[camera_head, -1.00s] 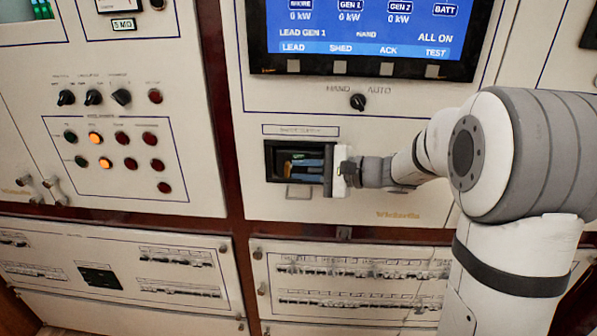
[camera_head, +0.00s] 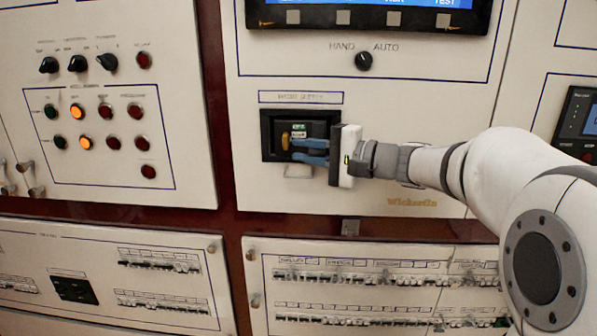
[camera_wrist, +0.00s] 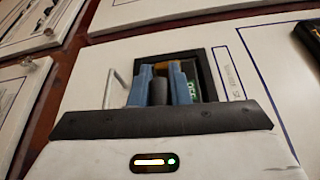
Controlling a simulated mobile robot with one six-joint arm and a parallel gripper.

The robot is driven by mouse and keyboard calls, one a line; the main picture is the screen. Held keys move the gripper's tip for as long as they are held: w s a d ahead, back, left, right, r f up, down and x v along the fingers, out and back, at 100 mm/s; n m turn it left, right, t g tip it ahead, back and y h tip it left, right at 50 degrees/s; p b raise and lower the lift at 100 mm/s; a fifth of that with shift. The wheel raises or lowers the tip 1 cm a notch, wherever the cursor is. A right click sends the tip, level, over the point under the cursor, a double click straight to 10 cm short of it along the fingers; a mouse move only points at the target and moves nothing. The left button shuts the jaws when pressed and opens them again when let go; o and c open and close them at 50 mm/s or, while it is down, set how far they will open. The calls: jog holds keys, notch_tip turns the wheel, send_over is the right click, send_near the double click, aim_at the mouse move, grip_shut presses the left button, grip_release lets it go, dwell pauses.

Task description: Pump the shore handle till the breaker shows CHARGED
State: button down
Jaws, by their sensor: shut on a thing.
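The shore breaker (camera_head: 268,128) sits in a dark rectangular recess in the cream panel, under a small label strip. A yellow-orange part (camera_head: 285,141) of it and a small light and green label (camera_head: 299,131) show inside. My gripper (camera_head: 300,147) reaches in from the right with its blue fingers. In the wrist view, my gripper (camera_wrist: 158,82) is shut on the dark grey handle (camera_wrist: 158,93), with a blue finger on each side. A green window (camera_wrist: 191,88) beside the right finger seems to read OFF, partly hidden by that finger. No CHARGED sign is readable.
A HAND/AUTO knob (camera_head: 364,61) stands above the recess, below a screen (camera_head: 365,15). Rows of small breakers (camera_head: 360,272) line the lower panel. A lamp panel (camera_head: 105,125) is at left. A small display box (camera_head: 578,122) is at right.

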jog(key=shift+d+f+n+t+b, duration=0.1)
jog(key=shift+f+n+t+b, duration=0.25)
jog(key=shift+b, duration=0.95)
jog(key=shift+r, duration=0.1)
jog(key=c, duration=1.4)
grip_release()
jog(key=shift+o, duration=0.2)
jog(key=shift+s+d, duration=0.1)
jog(key=shift+d, duration=0.05)
jog(key=v, duration=0.7)
jog(key=shift+d, duration=0.35)
